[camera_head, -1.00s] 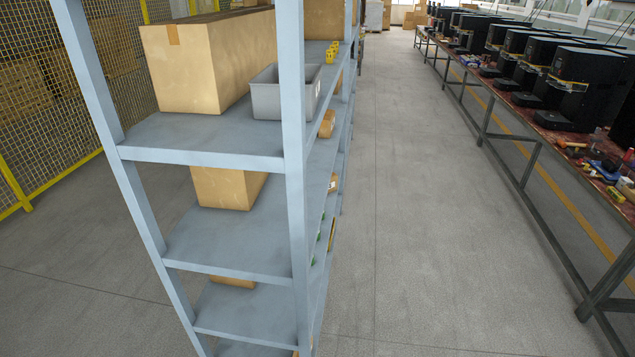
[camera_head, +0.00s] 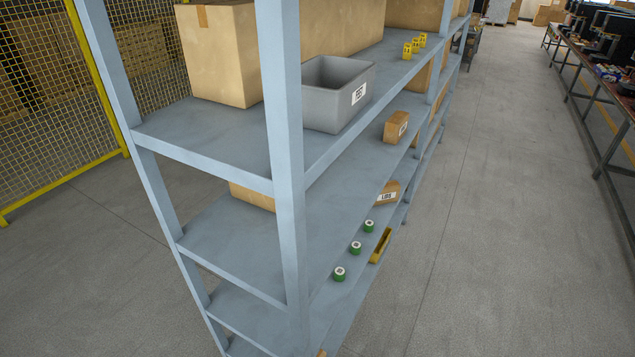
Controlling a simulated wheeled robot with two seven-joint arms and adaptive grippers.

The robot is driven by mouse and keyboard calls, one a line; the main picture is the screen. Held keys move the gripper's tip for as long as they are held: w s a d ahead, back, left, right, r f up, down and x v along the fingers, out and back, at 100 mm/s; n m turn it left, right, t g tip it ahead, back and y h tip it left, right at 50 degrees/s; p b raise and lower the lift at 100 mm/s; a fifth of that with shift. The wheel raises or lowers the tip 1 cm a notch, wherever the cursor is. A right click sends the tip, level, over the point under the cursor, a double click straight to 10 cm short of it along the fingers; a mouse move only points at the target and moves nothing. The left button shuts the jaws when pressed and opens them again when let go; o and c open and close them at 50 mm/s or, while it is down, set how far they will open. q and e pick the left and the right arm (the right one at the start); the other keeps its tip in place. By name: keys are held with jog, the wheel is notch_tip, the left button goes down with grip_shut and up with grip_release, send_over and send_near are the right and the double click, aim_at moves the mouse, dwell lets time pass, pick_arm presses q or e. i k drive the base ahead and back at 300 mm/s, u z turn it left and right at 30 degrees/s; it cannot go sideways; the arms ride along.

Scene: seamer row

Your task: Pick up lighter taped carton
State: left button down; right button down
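A large tan carton (camera_head: 222,62) with a strip of brown tape down its front edge stands on the upper shelf, behind the front post. Another large carton (camera_head: 340,28) stands behind it, partly hidden by the post and a grey bin. Two small brown boxes with white labels stand near the shelf edge, one higher (camera_head: 398,125) and one lower (camera_head: 388,191). A tan carton (camera_head: 250,194) shows partly on the shelf below. I cannot tell which carton is the lighter one. Neither of my grippers is in view.
The blue-grey rack (camera_head: 286,150) fills the left and middle. A grey bin (camera_head: 325,105) and several yellow items (camera_head: 412,48) sit on the upper shelf. Green rolls (camera_head: 356,247) and a yellow tool (camera_head: 380,245) lie lower. The aisle floor (camera_head: 490,220) is clear; a workbench (camera_head: 600,90) is at right.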

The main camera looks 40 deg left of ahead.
aim_at(390, 193)
jog(key=u, duration=0.5)
jog(key=i, duration=0.5)
jog(key=u, duration=0.4)
